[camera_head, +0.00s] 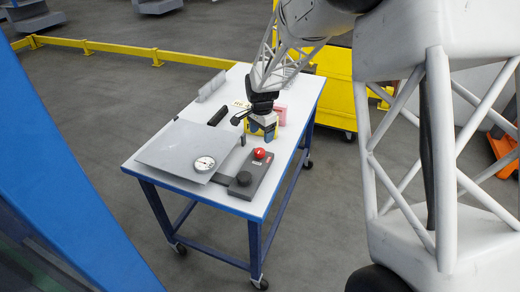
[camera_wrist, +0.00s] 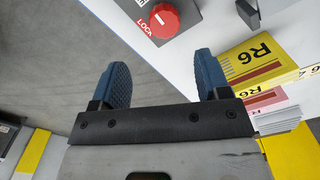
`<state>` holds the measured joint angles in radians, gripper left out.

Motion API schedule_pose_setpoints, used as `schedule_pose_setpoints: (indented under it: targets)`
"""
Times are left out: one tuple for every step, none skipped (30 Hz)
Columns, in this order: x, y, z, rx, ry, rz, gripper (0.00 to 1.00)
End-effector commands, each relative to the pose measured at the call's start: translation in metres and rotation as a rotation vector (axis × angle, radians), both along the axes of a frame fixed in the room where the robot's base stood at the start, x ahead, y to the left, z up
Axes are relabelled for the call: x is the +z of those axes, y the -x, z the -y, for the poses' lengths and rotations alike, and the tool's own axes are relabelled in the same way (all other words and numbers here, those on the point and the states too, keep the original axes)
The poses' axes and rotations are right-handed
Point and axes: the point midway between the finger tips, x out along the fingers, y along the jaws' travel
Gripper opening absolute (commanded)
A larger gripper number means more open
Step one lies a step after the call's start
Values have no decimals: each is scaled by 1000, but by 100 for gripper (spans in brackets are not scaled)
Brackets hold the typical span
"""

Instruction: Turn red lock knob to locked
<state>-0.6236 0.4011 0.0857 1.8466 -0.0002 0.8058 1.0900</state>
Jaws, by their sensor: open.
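The red lock knob (camera_wrist: 163,20) is round and sits on a dark grey panel with a red label reading LOCK beside it. In the head view the knob (camera_head: 259,153) is on the dark control box (camera_head: 255,176) at the table's right side. My gripper (camera_wrist: 160,78) is open and empty, its two blue fingertips apart. In the wrist view the knob lies beyond the fingertips, between their lines, and is not touched. In the head view my gripper (camera_head: 264,132) hangs over the table behind the knob. I cannot tell its exact height or the knob's turned position.
A grey plate (camera_head: 180,148) with a round gauge (camera_head: 204,163) lies left of the box. A black knob (camera_head: 244,178) is at the box's front end. The table's edge (camera_wrist: 100,20) is near.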

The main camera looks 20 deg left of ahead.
Motion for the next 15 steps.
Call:
schedule_pose_setpoints:
  targets:
    - [-3, 0, -4, -2, 1, -2, 70]
    - [-5, 0, -5, -3, 1, -2, 70]
    - [-5, 0, -6, -4, 1, -2, 70]
    - [-6, 0, -7, -5, 1, -2, 70]
    - [-6, 0, -7, -5, 1, -2, 70]
    - [-6, 0, -8, -6, 1, -2, 70]
    - [-6, 0, -7, -6, 1, -2, 70]
    - [-6, 0, -7, -6, 1, -2, 70]
    - [-6, 0, -7, -6, 1, -2, 70]
    - [-6, 0, -7, -5, 1, -2, 70]
    - [-6, 0, -7, -5, 1, -2, 70]
    - [-6, 0, -7, -5, 1, -2, 70]
    - [-6, 0, -7, -5, 1, -2, 70]
    - [-6, 0, -7, -5, 1, -2, 70]
    - [-6, 0, -7, -5, 1, -2, 70]
